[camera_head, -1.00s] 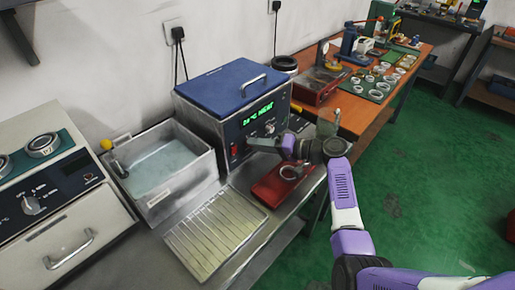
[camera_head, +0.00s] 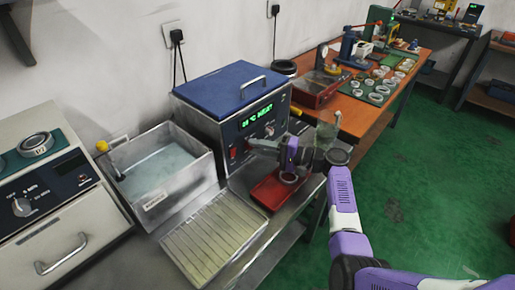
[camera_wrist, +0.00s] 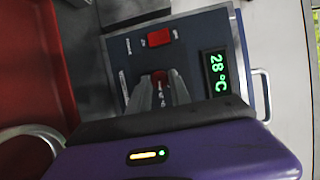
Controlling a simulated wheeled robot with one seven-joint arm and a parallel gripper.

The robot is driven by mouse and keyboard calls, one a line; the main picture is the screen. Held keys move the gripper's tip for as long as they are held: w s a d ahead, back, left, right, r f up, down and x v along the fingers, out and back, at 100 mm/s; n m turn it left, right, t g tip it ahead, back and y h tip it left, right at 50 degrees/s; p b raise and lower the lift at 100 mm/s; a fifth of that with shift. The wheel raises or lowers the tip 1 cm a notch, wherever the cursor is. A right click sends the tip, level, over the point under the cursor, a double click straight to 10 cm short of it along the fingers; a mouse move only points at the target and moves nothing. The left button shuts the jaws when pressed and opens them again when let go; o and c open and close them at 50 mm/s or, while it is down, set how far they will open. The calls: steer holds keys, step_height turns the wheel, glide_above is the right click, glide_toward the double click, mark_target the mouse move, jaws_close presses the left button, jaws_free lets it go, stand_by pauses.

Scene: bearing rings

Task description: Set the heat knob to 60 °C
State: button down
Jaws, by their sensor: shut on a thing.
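The blue-lidded heater (camera_head: 228,110) stands at the back of the metal bench, with a dark front panel. Its green display (camera_head: 256,116) reads about 28 °C HEAT, and 28 °C also shows in the wrist view (camera_wrist: 217,72). My gripper (camera_head: 252,146) is at the panel. In the wrist view my gripper (camera_wrist: 160,92) is shut on the small red heat knob (camera_wrist: 159,76), which shows only partly between the fingertips. The knob's pointer and scale are mostly hidden. A red rocker switch (camera_wrist: 159,38) sits beside it on the panel.
A red tray (camera_head: 268,197) holding a metal ring (camera_head: 290,178) lies under my wrist. A ribbed metal rack (camera_head: 212,238) and a water-filled basin (camera_head: 205,172) are to the left. Another device with a knob (camera_head: 22,207) stands at far left.

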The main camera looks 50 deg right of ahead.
steer(key=c, duration=1.2)
jaws_free()
steer(key=shift+b+v, duration=0.35)
steer(key=shift+v, duration=3.55)
